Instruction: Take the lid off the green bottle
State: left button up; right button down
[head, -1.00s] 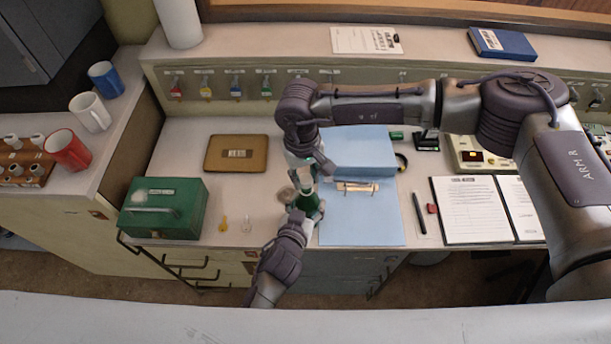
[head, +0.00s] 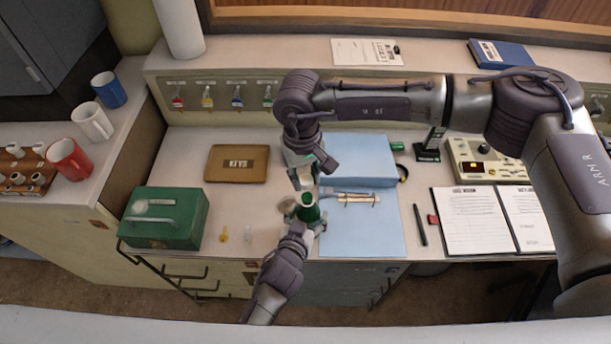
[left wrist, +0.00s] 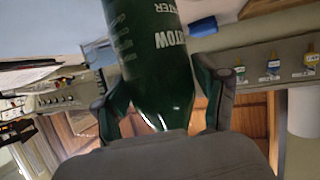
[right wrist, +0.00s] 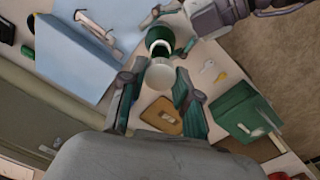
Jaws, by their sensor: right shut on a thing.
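The green bottle (head: 308,214) stands upright at the desk's front edge. My left gripper (head: 306,220) has a finger on each side of it. In the left wrist view the bottle (left wrist: 158,70) fills the space between those fingers; I cannot tell whether both press on it. My right gripper (head: 304,172) is above the bottle, shut on the whitish lid (right wrist: 160,75). In the head view the lid (head: 306,183) is a little above the bottle's neck, apart from it.
A green cash box (head: 163,218) and a brown clipboard-like pad (head: 237,163) lie left of the bottle. Right of it are a blue folder (head: 360,235) with a clip, a pen (head: 420,225) and an open binder (head: 466,212). Small keys (head: 224,234) lie near the front edge.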

pick_arm(q)
jog(key=shift+o, duration=0.8)
jog(key=shift+s, duration=0.1)
jog(key=v, duration=1.1)
jog(key=shift+s+a, duration=0.2)
jog(key=shift+s, duration=0.15)
